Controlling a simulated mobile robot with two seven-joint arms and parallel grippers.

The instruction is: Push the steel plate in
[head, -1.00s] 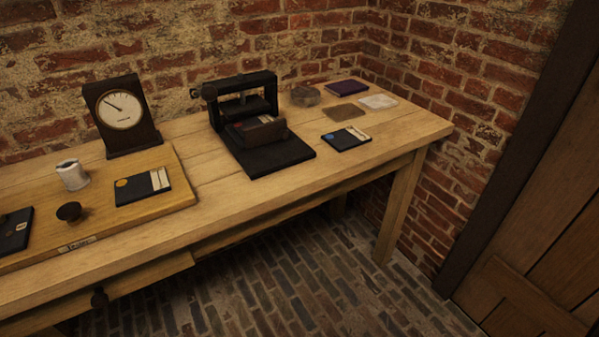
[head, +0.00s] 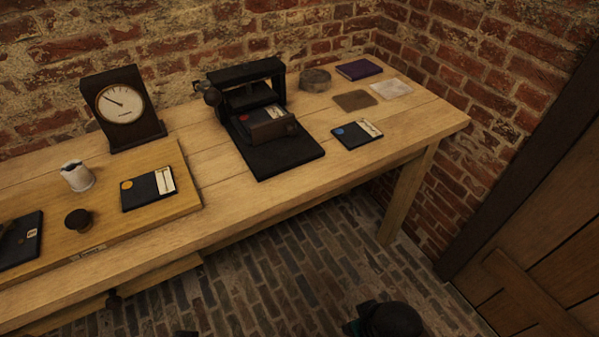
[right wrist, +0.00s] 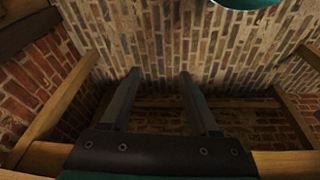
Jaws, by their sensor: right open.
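A black press-like frame (head: 250,85) stands on the bench in the head view. I cannot tell which part is steel. My right gripper (right wrist: 160,75) is open and empty in the right wrist view, above the brick floor and away from the press. My left gripper is not in view.
A dark plate with a blue dot (head: 356,134) lies right of the press. Another with an orange dot (head: 148,188) lies on the wooden board (head: 190,203) at left. A dial clock (head: 123,108), white cup (head: 77,176) and dark knob (head: 78,219) stand at left. Bench front is clear.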

